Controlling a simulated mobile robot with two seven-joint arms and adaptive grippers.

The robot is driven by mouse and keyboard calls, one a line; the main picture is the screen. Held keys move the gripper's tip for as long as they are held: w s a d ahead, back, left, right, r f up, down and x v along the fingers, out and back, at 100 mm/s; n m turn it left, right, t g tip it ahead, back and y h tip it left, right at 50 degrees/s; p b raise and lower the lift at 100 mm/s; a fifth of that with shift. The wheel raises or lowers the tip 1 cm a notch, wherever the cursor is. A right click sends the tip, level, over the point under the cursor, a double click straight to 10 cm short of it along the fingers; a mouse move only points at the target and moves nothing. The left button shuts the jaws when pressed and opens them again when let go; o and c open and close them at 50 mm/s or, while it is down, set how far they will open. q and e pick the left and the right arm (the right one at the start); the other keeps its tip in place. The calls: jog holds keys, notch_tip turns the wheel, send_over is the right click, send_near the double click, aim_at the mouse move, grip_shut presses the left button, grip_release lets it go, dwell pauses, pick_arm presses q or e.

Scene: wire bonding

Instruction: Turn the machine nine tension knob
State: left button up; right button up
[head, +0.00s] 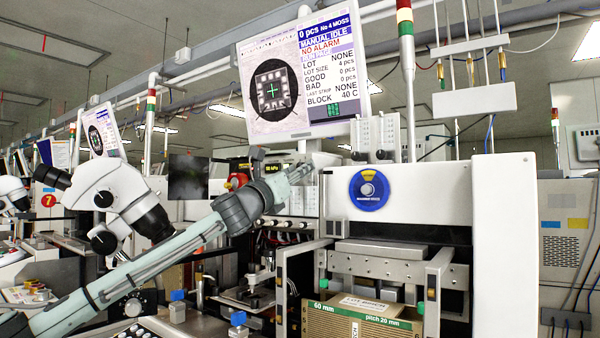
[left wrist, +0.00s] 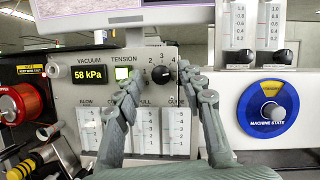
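The tension knob (left wrist: 161,75) is a small black knob on the grey panel, with a numbered dial around it. My left gripper (left wrist: 160,71) is open, one finger on each side of the knob in that view. I cannot tell whether either finger touches it. In the head view my left gripper (head: 284,165) is in front of the panel, and the knob cannot be made out there. My right gripper is not in view.
A blue machine state dial (head: 369,190) is on the white housing to the right. A vacuum display (left wrist: 89,74) reads 58 kPa. Sliders (left wrist: 178,132) are below the knob. A monitor (head: 305,75) hangs above, and a microscope (head: 118,205) stands left.

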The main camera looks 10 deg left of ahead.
pick_arm(q)
jog(key=shift+s+r, duration=0.15)
jog(key=shift+s, duration=0.1)
jog(key=c, duration=0.5)
grip_shut()
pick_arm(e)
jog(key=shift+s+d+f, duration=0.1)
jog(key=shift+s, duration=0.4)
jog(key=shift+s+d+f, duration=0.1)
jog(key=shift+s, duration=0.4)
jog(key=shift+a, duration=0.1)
